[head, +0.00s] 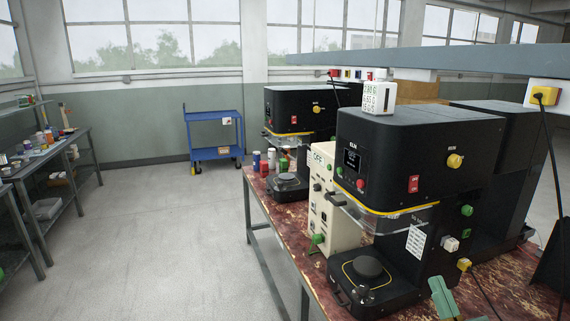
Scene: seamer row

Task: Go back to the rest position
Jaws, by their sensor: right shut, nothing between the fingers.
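My right gripper (441,292) shows at the bottom right as a green, narrow shape pointing up, and its fingers are shut with nothing between them. It appears in front of the worn red-brown bench (510,303), to the right of the near seamer's base. I cannot tell how far it is from the bench top. My left gripper is not in view. The near black seamer machine (392,150) stands on the bench with a yellow knob and a red switch. Its round plate (368,267) is empty.
A second black seamer (290,103) stands farther back, with several cans near it. A cream control box (325,205) is between the machines. A grey beam (460,62) runs overhead. A blue cart (214,154) and a left shelf bench (62,145) flank clear grey floor.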

